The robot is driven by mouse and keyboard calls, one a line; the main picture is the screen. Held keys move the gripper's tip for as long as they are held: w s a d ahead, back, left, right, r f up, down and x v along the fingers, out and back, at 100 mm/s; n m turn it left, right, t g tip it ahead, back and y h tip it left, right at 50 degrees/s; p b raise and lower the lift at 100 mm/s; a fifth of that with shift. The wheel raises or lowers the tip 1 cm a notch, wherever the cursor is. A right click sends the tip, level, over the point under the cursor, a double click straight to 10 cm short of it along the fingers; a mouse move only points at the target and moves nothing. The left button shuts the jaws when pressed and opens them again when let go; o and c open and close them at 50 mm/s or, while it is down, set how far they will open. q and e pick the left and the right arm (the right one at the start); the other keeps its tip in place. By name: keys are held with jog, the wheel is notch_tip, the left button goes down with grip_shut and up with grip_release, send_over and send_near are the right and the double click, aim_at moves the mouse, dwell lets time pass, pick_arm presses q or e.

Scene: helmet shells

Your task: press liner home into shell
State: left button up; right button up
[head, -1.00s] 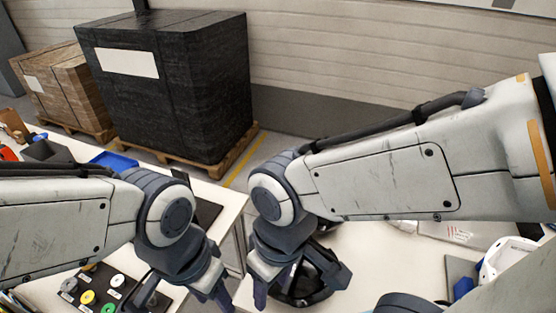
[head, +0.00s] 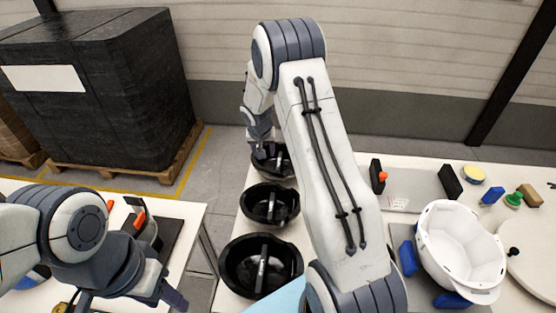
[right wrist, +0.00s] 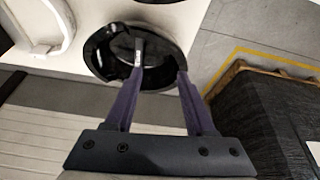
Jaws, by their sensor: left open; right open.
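Three black bowl-shaped liners with a bar across each stand in a row along the left edge of the right-hand table: near (head: 234,268), middle (head: 257,211) and far (head: 284,165). My right gripper (head: 262,150) is at the far liner, which my arm partly covers. In the right wrist view my right gripper (right wrist: 160,74) is open, its fingertips over a black liner (right wrist: 104,58), one close to the bar; contact cannot be told. A white helmet shell (head: 440,245) sits open side up at the right. My left gripper (head: 130,299) is open and empty at the lower left.
Blue supports (head: 408,258) stand by the shell. Black blocks, a yellow-topped disc (head: 473,174) and small coloured tools lie at the back right. A gap separates the two tables. A black-wrapped pallet load (head: 95,95) stands behind.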

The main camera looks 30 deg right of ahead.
jog(key=m, duration=0.1)
send_near(279, 162)
jog(key=f+p, duration=0.1)
jog(key=f, duration=0.1)
jog(key=shift+w+a+f+p, duration=0.1)
jog(key=shift+w+f+p, duration=0.2)
jog(key=shift+w+p, duration=0.05)
jog(key=shift+w+f, duration=0.2)
jog(key=shift+f, duration=0.4)
jog(key=shift+w+d+f+p, duration=0.15)
jog(key=shift+d+f+p, duration=0.2)
jog(key=shift+p, duration=0.3)
jog(key=p+x, duration=0.2)
jog(key=x, duration=0.1)
jog(key=shift+d+r, duration=0.1)
jog(key=shift+d, duration=0.15)
jog(key=shift+x, duration=0.8)
jog(key=shift+w+r, duration=0.1)
grip_shut()
